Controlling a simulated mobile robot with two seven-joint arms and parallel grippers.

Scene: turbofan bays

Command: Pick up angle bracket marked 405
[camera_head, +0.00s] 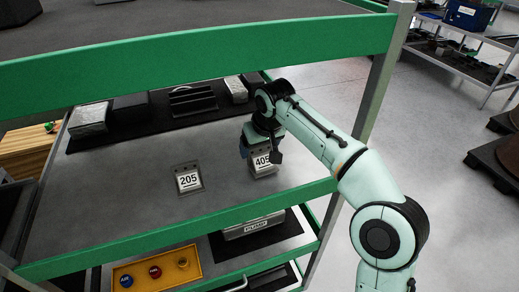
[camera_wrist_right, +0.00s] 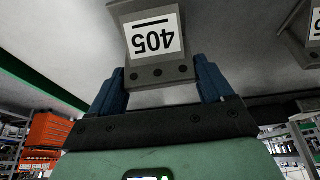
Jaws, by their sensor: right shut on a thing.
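The angle bracket marked 405 (camera_head: 263,162) is on the right part of the grey shelf in the head view. It also shows in the right wrist view (camera_wrist_right: 152,42), with its label upside down. My right gripper (camera_head: 258,148) reaches in from the right and is shut on this bracket. In the right wrist view its two blue fingers (camera_wrist_right: 158,85) stand on either side of the bracket's lower end. I cannot tell whether the bracket touches the shelf. A second bracket marked 205 (camera_head: 188,178) lies on the shelf to the left. My left gripper is not in view.
Green rails (camera_head: 200,55) run above and along the front of the shelf, with a grey post (camera_head: 384,75) at the right. Dark and grey parts (camera_head: 192,100) stand on a black mat behind.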

